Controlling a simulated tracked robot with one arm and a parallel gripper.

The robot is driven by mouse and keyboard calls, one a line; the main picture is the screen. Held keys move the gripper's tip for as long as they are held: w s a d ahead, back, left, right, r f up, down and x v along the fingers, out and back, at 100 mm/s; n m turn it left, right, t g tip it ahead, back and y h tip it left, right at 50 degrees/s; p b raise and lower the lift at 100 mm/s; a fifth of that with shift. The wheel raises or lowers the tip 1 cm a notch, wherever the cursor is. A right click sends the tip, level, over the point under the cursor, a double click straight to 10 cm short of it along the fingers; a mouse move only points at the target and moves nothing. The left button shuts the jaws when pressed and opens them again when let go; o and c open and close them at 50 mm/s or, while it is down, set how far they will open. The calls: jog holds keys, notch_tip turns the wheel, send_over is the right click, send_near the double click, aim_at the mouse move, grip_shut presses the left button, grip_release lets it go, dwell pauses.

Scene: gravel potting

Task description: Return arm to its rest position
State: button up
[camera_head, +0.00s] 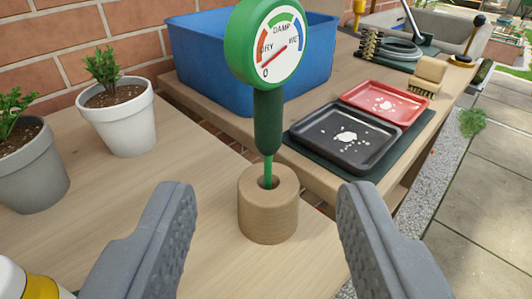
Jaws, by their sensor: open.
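My gripper (265,225) is open in the lower part of the view, one grey ridged finger at left and one at right. Nothing is held between the fingers. Beyond them, a green moisture meter (268,115) with a round dial stands upright with its stem in the hole of a round wooden holder (268,215). The holder stands on the wooden bench (150,205). The fingers appear on either side of the holder in the picture and do not touch it.
A white pot (125,122) and a grey pot (33,170) with plants stand at left. A blue bin (205,60), a black tray (345,142) and a red tray (388,98) are behind. A yellow-and-white object (25,283) is cut off at lower left.

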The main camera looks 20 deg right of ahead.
jog(key=w+a+r+n+t+y+p, duration=0.1)
jog(key=a+r+y, duration=0.1)
jog(key=a+r, duration=0.35)
jog(key=w+a+r+n+y+p, duration=0.1)
jog(key=w+a+r+p, duration=0.1)
jog(key=r, duration=0.6)
jog(key=s+a+r+n+y+p, duration=0.1)
jog(key=s+a+r, duration=0.1)
jog(key=r, duration=0.8)
jog(key=s+a+r+n+y+p, duration=0.1)
jog(key=s+a+r+y+p, duration=0.1)
jog(key=r, duration=0.7)
jog(key=shift+s+a+r+y, duration=0.35)
jog(key=shift+s+a, duration=0.4)
jog(key=shift+a, duration=0.5)
jog(key=shift+n, duration=0.5)
jog(key=s+r, duration=0.2)
jog(key=r, duration=0.1)
jog(key=s+r+p, duration=0.1)
jog(key=s+r, duration=0.1)
jog(key=r, duration=0.1)
jog(key=s+r, duration=0.3)
jog(key=r, duration=0.1)
jog(key=shift+p, duration=0.4)
jog(key=shift+s, duration=0.1)
jog(key=shift+c, duration=0.9)
